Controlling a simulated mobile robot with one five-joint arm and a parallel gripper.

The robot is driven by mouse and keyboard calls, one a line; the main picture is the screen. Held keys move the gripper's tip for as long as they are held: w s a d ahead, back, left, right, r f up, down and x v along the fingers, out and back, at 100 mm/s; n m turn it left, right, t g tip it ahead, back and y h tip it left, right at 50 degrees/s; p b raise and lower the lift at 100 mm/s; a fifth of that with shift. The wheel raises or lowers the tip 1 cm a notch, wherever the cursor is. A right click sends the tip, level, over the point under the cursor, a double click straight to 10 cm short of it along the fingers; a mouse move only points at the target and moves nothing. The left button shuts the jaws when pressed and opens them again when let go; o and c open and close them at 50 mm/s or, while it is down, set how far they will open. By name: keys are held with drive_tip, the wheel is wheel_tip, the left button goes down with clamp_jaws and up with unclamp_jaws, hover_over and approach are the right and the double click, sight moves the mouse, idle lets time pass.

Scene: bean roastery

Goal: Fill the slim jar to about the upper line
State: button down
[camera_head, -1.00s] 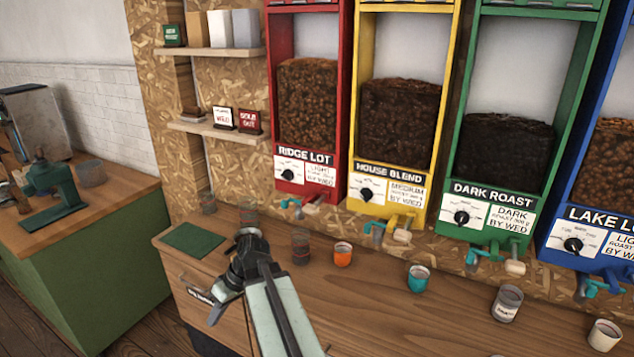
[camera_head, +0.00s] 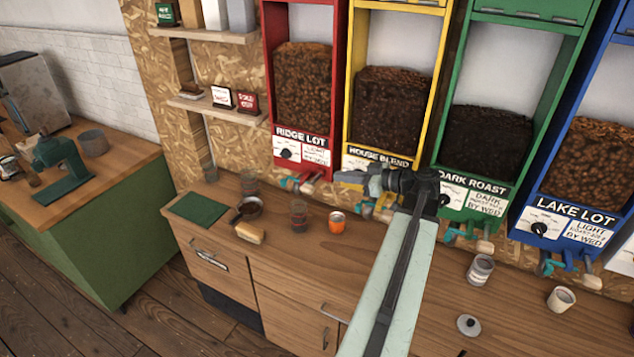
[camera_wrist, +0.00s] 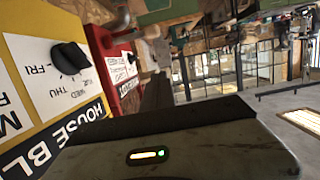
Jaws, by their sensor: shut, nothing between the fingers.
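I cannot tell which is the slim jar, and no fill line is readable. My gripper (camera_head: 343,179) is shut and empty, up in front of the yellow House Blend dispenser (camera_head: 446,52), well above the counter and right of both glasses. In the wrist view the House Blend dial (camera_wrist: 70,57) is close at left, with the red Ridge Lot dispenser (camera_wrist: 106,45) beyond it. My arm hides part of the House Blend front.
Green Dark Roast (camera_head: 460,90) and blue Lake Lot (camera_head: 545,165) dispensers continue right.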

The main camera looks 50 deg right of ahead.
drive_tip(key=b, duration=0.3)
hover_over(313, 182)
drive_tip(key=s+a, duration=0.3)
drive_tip(key=s, duration=0.1)
wheel_tip(313, 182, down, 3)
drive_tip(key=f+b, duration=0.1)
drive_tip(key=w+f+b, duration=0.1)
drive_tip(key=f+b, duration=0.1)
drive_tip(key=shift+f, duration=0.25)
